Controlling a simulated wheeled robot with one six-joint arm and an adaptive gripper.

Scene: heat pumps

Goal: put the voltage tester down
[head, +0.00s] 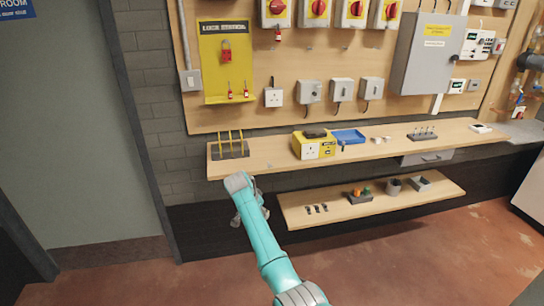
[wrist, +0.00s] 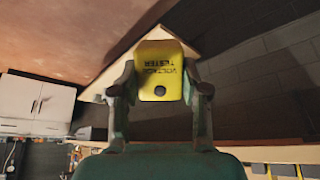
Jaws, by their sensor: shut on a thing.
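The voltage tester (wrist: 160,62) is a yellow block with dark lettering, upside down in the wrist view, and a dark round spot. My gripper (wrist: 160,90) is shut on it, one finger on each side. In the head view my arm reaches up to the left end of the upper wooden shelf (head: 282,155). The arm's end is in front of and below that shelf's front edge. The tester cannot be made out there. In the wrist view a pale wooden surface (wrist: 97,92) lies behind the tester; whether they touch I cannot tell.
On the upper shelf stand a dark rack with yellow rods (head: 231,154), a yellow socket box (head: 308,150), a blue tray (head: 348,136) and a dark rack of small items (head: 422,136). A lower shelf (head: 300,221) holds small parts. Bare wood shows between the yellow-rod rack and the socket box.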

